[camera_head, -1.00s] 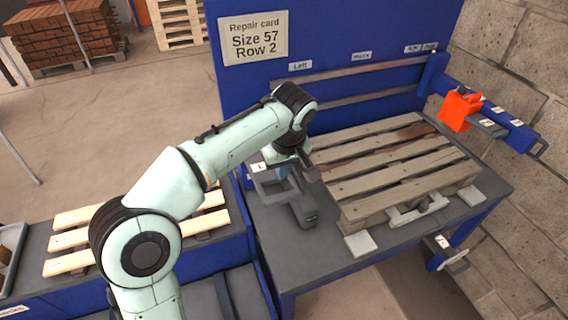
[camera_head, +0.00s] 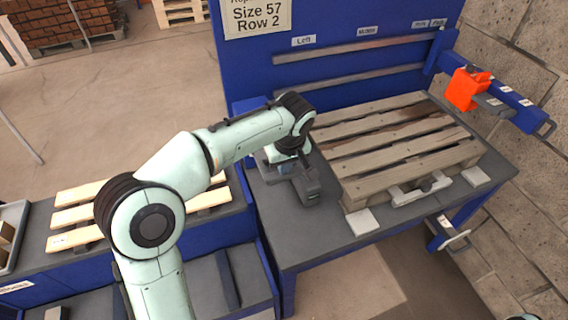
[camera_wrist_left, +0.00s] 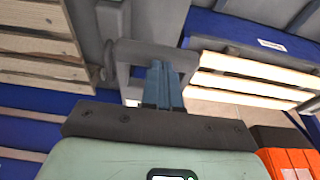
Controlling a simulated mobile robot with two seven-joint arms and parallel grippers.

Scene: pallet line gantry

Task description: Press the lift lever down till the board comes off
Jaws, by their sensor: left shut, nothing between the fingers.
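A grey lever (camera_head: 309,191) with a U-shaped handle stands on the table at the left end of the worn wooden pallet (camera_head: 395,155). In the left wrist view its handle (camera_wrist_left: 150,48) crosses just beyond my fingertips. My left gripper (camera_head: 287,170) is at the handle, pointing down, its blue fingers (camera_wrist_left: 163,85) shut with nothing between them. I cannot tell if they touch the handle. The pallet's grey slats lie flat on it, one with a dark stain; I see no board lifted clear.
The blue back panel (camera_head: 330,35) holds a repair card (camera_head: 257,14) reading "Size 57 Row 2". An orange block (camera_head: 467,89) sits on a blue rail at right. Pale new boards (camera_head: 85,216) lie on the left bench. A stone wall (camera_head: 525,190) closes the right side.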

